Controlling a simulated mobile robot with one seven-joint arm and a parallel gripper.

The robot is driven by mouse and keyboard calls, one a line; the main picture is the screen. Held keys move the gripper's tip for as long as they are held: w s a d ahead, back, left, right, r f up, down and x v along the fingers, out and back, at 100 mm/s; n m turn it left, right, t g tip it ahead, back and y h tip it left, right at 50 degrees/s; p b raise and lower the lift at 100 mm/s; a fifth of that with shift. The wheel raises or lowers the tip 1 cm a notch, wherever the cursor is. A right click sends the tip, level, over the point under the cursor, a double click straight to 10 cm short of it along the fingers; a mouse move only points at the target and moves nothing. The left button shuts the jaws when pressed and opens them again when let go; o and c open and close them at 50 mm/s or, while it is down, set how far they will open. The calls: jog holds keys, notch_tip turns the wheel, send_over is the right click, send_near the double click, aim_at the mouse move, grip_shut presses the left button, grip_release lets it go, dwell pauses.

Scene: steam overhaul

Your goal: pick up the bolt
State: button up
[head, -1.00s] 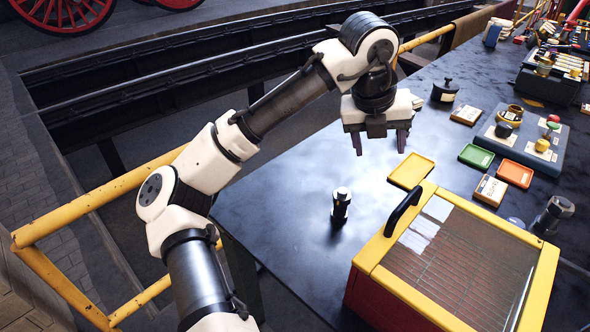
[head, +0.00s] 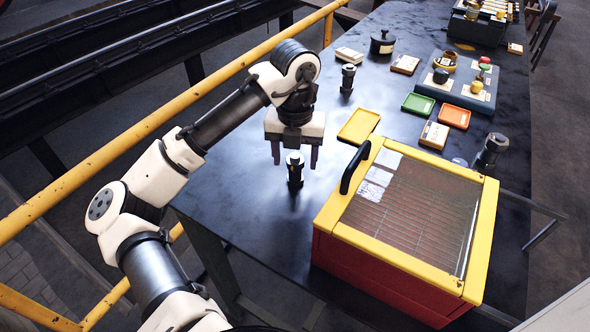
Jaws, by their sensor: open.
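A dark bolt (head: 295,174) with a pale, shiny top stands upright on the dark table near its left edge. My gripper (head: 294,163) points down with its two fingers apart, one on each side of the bolt's top in the picture. Nothing is held. I cannot tell from this view whether the fingers are level with the bolt's head or touch it.
A red and yellow case (head: 330,220) with a black handle stands close at right. Yellow (head: 359,126), green (head: 418,104) and orange (head: 453,116) trays lie behind. A yellow railing (head: 120,139) runs along the left. Bare table surrounds the bolt.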

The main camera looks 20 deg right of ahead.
aim_at(295, 162)
notch_tip(295, 162, down, 4)
jog(key=shift+s+a+f, duration=0.1)
jog(key=shift+s, duration=0.05)
grip_shut()
dwell(0.5)
